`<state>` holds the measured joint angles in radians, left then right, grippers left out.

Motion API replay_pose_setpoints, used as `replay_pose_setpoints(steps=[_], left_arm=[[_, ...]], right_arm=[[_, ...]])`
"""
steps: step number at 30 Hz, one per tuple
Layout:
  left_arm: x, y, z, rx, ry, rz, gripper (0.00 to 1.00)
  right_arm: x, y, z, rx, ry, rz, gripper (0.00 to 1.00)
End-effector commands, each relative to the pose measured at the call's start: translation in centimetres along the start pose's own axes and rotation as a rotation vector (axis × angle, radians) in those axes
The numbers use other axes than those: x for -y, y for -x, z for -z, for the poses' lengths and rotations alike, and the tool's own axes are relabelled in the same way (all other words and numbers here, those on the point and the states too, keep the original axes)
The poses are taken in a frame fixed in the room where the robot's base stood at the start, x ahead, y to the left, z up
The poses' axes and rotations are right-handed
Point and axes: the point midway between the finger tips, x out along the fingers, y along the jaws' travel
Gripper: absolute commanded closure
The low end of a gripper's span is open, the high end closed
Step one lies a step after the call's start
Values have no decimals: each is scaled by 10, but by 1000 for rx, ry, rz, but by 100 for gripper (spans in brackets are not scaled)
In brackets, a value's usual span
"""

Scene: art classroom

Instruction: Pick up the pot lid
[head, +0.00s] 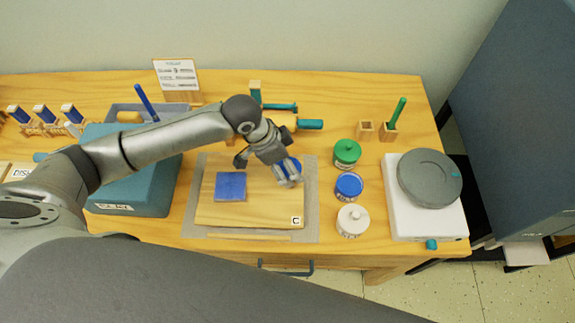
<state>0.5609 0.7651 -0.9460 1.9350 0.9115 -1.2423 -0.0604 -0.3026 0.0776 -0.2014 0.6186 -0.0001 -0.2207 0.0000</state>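A blue round piece (294,164), which looks like the pot lid, is at the right part of the wooden board, mostly hidden by my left gripper (287,174). The gripper points down over it; I cannot tell whether the fingers touch it or how far apart they are. The blue pot (349,187) stands right of the board and shows no knob on top. The green pot (347,153) behind it and the white pot (353,220) in front of it have knobbed lids. My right gripper is not in view.
A blue square slab (231,186) lies on the wooden board (250,215). A teal clay box (125,195) stands left, under my arm. A grey wheel (430,178) on a white base stands at right. Wooden tool holders and a sign (177,75) stand at the back.

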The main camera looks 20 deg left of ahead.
Motion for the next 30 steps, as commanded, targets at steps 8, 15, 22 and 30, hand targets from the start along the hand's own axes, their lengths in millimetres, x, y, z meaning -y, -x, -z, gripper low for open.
replay_pose_setpoints(steps=[8, 15, 22, 30], left_arm=[[0, -8, -1, 1, -1, 0, 12], [0, -7, 0, 1, -1, 0, 38], [0, -7, 0, 1, -1, 0, 49], [0, -5, 1, -1, -1, 1, 49]], right_arm=[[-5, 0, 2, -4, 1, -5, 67], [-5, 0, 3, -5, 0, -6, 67], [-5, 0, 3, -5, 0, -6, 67], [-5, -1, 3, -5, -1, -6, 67]])
